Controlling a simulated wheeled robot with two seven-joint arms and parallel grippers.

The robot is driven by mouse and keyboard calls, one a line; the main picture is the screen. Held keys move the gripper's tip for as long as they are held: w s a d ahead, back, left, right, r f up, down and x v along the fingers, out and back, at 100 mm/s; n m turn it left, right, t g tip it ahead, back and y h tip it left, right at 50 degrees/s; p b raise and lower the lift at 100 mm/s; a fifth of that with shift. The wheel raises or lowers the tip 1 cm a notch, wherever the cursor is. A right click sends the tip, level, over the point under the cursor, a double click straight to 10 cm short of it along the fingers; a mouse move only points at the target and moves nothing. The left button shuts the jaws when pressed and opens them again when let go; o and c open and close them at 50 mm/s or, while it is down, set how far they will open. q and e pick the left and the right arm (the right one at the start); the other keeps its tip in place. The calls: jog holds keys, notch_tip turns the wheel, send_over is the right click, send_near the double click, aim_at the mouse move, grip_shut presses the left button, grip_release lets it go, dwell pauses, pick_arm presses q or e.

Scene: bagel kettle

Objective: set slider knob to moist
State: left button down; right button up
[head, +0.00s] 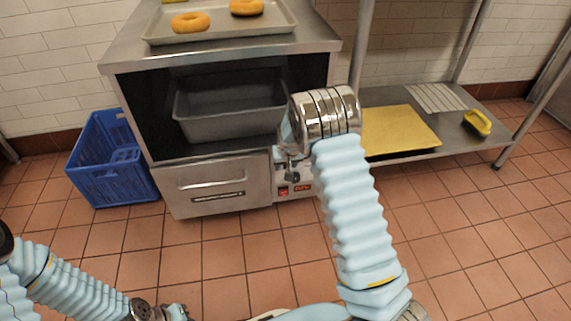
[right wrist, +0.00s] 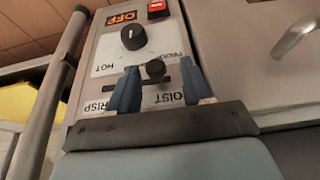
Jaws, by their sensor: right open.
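The slider knob (right wrist: 155,70) is a small black round knob on the grey control panel (right wrist: 100,62). It stands between the two fingertips of my open right gripper (right wrist: 158,85), with gaps on both sides. Its dark horizontal slot is partly hidden by the fingers. The upside-down labels read as CRISP at the left and MOIST at the right; the knob sits between them, somewhat right of middle. In the head view my right gripper (head: 288,162) is at the panel below the oven and hides the knob. My left gripper (head: 174,311) is at the bottom edge, its jaws unclear.
A larger black dial (right wrist: 133,36), an OFF display (right wrist: 123,17) and a red switch (right wrist: 158,8) share the panel. A drawer front (head: 210,187) is beside it. A blue crate (head: 112,165) stands left, and a steel shelf with a yellow board (head: 398,130) stands right.

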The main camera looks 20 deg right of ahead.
pick_arm(q)
jog(key=shift+d+p+v, duration=0.25)
jog(key=shift+p+v, duration=0.85)
jog(key=shift+v, duration=0.1)
pick_arm(e)
jog(key=v, duration=1.3)
pick_arm(q)
jog(key=shift+w, duration=0.15)
pick_arm(e)
jog(key=shift+s, duration=0.1)
